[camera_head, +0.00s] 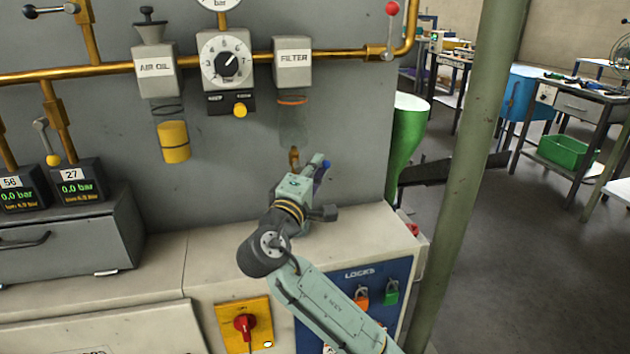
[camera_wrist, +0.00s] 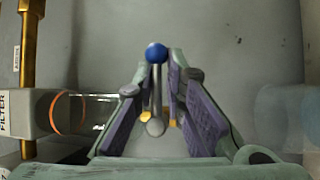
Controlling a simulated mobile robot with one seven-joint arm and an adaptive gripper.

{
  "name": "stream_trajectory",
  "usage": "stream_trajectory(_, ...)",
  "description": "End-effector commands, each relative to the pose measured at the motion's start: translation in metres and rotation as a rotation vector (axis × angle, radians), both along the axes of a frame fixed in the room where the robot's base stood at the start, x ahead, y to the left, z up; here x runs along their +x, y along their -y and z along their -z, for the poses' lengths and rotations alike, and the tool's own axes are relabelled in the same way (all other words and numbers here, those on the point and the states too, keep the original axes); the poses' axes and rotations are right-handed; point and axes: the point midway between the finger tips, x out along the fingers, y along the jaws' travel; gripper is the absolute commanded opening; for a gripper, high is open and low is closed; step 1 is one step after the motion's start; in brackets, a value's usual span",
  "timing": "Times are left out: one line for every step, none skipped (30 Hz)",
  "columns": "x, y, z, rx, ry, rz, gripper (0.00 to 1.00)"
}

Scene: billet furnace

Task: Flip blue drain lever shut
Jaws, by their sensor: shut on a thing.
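The blue-knobbed drain lever (camera_wrist: 156,53) shows in the wrist view between my two purple-padded fingers. Its thin metal shaft runs from a pale round end deep between the pads out to the blue ball at the fingertips. My gripper (camera_wrist: 158,64) is shut on the lever. A brass drain fitting (camera_head: 294,157) hangs under the bowl; my gripper hides most of the lever there.
The FILTER block (camera_head: 293,61) hangs from the brass pipe (camera_head: 340,55), beside the regulator dial (camera_head: 225,61) and the AIR OIL unit (camera_head: 155,76). A pale bench top (camera_head: 228,248) lies below. A green post (camera_head: 468,160) stands to the right.

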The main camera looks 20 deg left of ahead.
Motion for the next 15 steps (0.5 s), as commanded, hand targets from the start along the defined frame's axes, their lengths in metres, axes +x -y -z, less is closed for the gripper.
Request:
stream_trajectory(-0.0003, -0.0005, 0.0001, -0.011, 0.009, -0.001, 0.00)
stream_trajectory(-0.0003, -0.0005, -0.0011, -0.016, 0.012, -0.001, 0.00)
stream_trajectory(-0.0003, -0.0003, -0.0023, -0.018, 0.015, -0.002, 0.00)
stream_trajectory(-0.0003, -0.0004, -0.0031, -0.019, 0.015, -0.001, 0.00)
stream_trajectory(-0.0003, -0.0003, -0.0037, -0.019, 0.016, -0.001, 0.00)
stream_trajectory(-0.0002, -0.0002, -0.0041, -0.019, 0.016, -0.001, 0.00)
stream_trajectory(-0.0003, -0.0002, -0.0043, -0.018, 0.017, -0.001, 0.00)
stream_trajectory(-0.0003, -0.0002, -0.0045, -0.018, 0.017, -0.001, 0.00)
stream_trajectory(-0.0002, -0.0002, -0.0048, -0.018, 0.018, -0.001, 0.00)
stream_trajectory(-0.0003, -0.0001, -0.0051, -0.018, 0.018, -0.001, 0.00)
stream_trajectory(-0.0002, -0.0001, -0.0053, -0.018, 0.019, -0.001, 0.13)
stream_trajectory(-0.0003, 0.0000, -0.0055, -0.018, 0.019, -0.001, 0.15)
stream_trajectory(-0.0003, 0.0001, -0.0055, -0.017, 0.019, -0.001, 0.17)
stream_trajectory(-0.0003, 0.0002, -0.0055, -0.016, 0.019, 0.000, 0.19)
stream_trajectory(-0.0002, 0.0002, -0.0053, -0.016, 0.019, 0.000, 0.22)
